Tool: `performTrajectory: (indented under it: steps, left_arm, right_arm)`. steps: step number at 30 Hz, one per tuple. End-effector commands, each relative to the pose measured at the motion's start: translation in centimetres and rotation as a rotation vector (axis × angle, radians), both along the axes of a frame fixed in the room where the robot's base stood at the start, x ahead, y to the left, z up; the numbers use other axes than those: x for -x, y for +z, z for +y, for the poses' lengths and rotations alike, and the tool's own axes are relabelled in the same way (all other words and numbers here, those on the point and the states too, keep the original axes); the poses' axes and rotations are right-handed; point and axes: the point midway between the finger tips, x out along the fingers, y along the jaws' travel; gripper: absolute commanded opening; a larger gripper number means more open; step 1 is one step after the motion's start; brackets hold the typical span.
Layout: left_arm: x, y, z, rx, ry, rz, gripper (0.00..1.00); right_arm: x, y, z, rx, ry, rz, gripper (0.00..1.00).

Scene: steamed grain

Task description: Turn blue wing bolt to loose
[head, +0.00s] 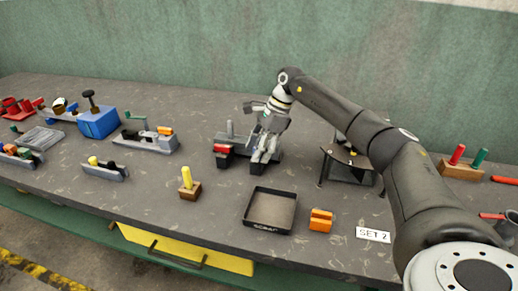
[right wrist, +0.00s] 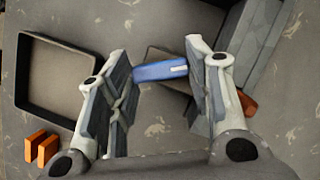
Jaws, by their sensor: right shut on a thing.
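The blue wing bolt (right wrist: 158,71) shows in the right wrist view as a short blue bar with a pale mark. My right gripper (head: 262,158) is lowered over the grey fixture (head: 233,136) in the middle of the bench. In the right wrist view its two fingers stand on either side of the blue bar, and it is shut on it. In the head view the gripper hides the bolt. The fixture has a red block (head: 222,149) at its left front. My left gripper is not in view.
A black open tray (head: 247,222) and an orange block (head: 320,220) lie in front of the fixture. A dark stand (head: 348,165) is to its right. A yellow-handled piece (head: 189,183) and several other fixtures stand to the left. The bench around the tray is mostly clear.

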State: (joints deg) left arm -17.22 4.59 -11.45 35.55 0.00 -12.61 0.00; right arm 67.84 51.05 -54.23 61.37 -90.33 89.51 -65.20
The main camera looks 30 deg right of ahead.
Motion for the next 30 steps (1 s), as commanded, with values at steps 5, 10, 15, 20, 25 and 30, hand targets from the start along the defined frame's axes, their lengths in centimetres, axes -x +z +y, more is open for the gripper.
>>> performTrajectory:
  steps: [5,10,15,20,25,30]
  left_arm:
    - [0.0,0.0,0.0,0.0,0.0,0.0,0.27]
    - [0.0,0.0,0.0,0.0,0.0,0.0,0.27]
    - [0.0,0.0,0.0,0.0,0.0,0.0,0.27]
    - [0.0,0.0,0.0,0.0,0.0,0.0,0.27]
    - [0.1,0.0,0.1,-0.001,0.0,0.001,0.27]
    - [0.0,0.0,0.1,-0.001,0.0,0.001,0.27]
  right_arm:
    - [0.1,-0.1,0.0,0.003,0.008,0.001,0.23]
    - [0.1,-0.1,0.0,0.003,0.008,0.001,0.23]
    - [0.0,-0.1,0.0,0.003,0.007,0.001,0.64]
    - [0.0,0.0,0.0,0.002,0.005,0.001,0.68]
    - [0.0,0.1,0.0,0.001,0.005,-0.001,0.68]
    - [0.1,1.5,-0.6,0.002,0.004,-0.003,0.68]
